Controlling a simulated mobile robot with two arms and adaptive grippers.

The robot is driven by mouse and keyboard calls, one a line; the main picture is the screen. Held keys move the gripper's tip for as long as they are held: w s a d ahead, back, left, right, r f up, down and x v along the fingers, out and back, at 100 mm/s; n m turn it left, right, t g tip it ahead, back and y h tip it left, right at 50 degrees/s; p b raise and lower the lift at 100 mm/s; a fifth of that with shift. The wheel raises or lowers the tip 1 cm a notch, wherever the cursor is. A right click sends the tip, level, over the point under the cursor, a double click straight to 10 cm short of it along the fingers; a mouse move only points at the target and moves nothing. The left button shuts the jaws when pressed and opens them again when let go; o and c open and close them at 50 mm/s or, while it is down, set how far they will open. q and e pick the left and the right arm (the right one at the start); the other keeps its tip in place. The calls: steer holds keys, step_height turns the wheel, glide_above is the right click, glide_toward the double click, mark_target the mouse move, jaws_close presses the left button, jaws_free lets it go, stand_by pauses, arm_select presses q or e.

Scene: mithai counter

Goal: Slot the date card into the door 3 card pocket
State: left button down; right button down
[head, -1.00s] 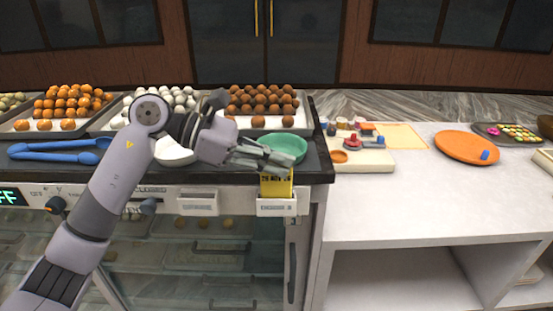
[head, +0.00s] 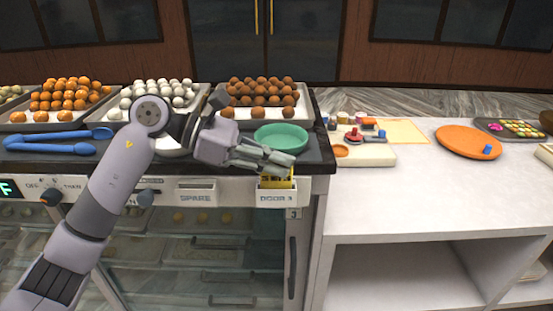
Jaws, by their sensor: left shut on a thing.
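The yellow date card (head: 276,183) is upright at the white door 3 card pocket (head: 276,199) on the counter's front edge. Its lower part is hidden behind the pocket's front wall, and only a short yellow strip shows above it. My left gripper (head: 272,160) is shut on the card's top edge, just above the pocket. The fingers cover the top of the card. How deep the card sits cannot be told. My right gripper is not in view.
A second pocket, labelled SPARE (head: 196,197), is to the left. A green bowl (head: 281,137) stands right behind the gripper. Blue tongs (head: 50,147) and trays of sweets (head: 258,113) lie on the counter. The right-hand worktop (head: 400,200) has clear room.

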arm_select(q)
steer(key=c, duration=1.7)
jaws_free()
steer(key=shift+o, duration=0.5)
steer(key=o, duration=0.4)
steer(key=shift+r, duration=0.1)
steer(key=shift+r, duration=0.4)
steer(key=shift+r+p, duration=1.65)
steer(key=shift+r, duration=1.4)
